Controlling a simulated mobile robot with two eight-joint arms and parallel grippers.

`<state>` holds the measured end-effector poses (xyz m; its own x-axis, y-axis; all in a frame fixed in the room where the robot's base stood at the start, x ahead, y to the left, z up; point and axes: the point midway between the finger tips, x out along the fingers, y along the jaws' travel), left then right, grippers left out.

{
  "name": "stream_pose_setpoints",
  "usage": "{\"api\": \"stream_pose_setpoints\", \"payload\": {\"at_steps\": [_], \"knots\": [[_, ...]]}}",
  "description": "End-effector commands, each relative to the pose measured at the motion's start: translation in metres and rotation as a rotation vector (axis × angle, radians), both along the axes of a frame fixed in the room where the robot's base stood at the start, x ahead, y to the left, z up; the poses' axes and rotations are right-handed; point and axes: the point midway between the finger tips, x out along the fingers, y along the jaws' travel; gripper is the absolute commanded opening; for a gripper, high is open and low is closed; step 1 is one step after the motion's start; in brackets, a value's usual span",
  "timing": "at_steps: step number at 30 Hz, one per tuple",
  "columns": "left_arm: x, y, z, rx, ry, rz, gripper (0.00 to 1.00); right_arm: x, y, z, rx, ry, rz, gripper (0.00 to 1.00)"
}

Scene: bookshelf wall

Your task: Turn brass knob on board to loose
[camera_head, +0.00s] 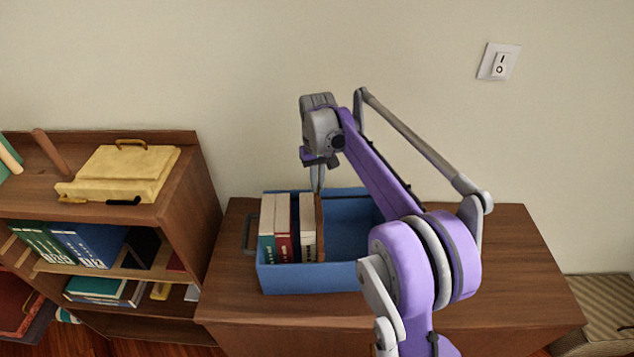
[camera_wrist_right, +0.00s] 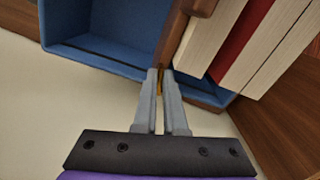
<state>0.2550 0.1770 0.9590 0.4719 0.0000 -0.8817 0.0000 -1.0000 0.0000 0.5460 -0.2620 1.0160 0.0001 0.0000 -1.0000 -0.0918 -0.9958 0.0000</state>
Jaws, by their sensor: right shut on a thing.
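The brown wooden board (camera_head: 319,228) stands upright in the blue crate (camera_head: 310,278), just right of the books. In the wrist view the board (camera_wrist_right: 176,32) runs down to my fingertips. A small sliver of the brass knob (camera_wrist_right: 160,84) shows between the fingers; the rest of it is hidden. My right gripper (camera_head: 318,188) reaches down to the board's wall-side end. In the wrist view its fingers (camera_wrist_right: 161,76) are shut on the knob. Which way the knob is turned cannot be told. My left gripper is not in view.
Several books (camera_head: 283,228) stand in the crate's left part; its right part is empty. The crate sits on a wooden cabinet (camera_head: 500,260). A bookshelf (camera_head: 205,190) with a yellow case (camera_head: 122,172) on top is at the left. A switch (camera_head: 499,61) is on the wall.

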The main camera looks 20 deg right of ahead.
Motion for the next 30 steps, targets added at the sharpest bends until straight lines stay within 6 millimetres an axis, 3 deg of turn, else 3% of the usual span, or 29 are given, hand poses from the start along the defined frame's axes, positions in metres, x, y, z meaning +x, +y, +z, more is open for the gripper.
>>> {"api": "stream_pose_setpoints", "payload": {"at_steps": [30], "knots": [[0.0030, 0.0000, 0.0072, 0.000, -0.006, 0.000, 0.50, 0.0020, -0.0053, 0.0003, 0.000, 0.001, 0.959, 0.00]]}}
